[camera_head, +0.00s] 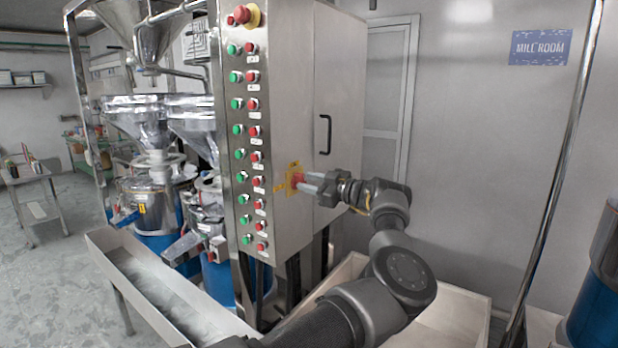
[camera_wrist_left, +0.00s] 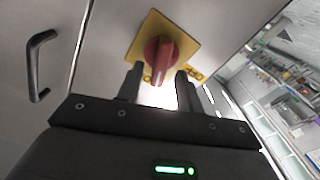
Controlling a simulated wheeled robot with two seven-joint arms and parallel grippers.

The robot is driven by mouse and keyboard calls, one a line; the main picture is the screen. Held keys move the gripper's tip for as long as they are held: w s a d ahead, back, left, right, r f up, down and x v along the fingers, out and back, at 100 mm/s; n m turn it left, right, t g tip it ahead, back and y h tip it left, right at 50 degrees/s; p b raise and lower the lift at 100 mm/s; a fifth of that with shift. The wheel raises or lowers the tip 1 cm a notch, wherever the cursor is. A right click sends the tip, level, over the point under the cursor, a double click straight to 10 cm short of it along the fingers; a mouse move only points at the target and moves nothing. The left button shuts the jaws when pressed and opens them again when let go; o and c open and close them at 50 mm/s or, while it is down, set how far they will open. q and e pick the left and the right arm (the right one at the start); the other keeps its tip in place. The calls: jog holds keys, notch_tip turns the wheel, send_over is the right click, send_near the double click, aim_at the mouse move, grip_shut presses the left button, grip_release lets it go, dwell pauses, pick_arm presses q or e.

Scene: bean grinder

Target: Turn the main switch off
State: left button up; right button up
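The main switch is a red rotary knob (camera_head: 297,179) on a yellow square plate (camera_head: 290,188), set on the side of the steel control cabinet (camera_head: 288,110). In the left wrist view the red knob (camera_wrist_left: 159,52) sits on its yellow plate (camera_wrist_left: 133,48), with its ridge pointing down in the picture. My left gripper (camera_head: 308,182) reaches in from the right of the cabinet and faces the knob. In the wrist view its two fingers (camera_wrist_left: 158,78) stand apart on either side of the knob's lower part, with gaps visible. My right gripper is not in view.
The cabinet front has rows of green and red buttons (camera_head: 246,130) and a red emergency button (camera_head: 241,14) on top. A black door handle (camera_head: 324,134) is near my gripper. A metal trough (camera_head: 160,290) and grinders (camera_head: 150,195) stand left. A pale bin (camera_head: 465,313) is below my arm.

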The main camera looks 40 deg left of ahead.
pick_arm(q)
jog(key=shift+a+f, duration=0.1)
jog(key=shift+a, duration=0.2)
grip_shut()
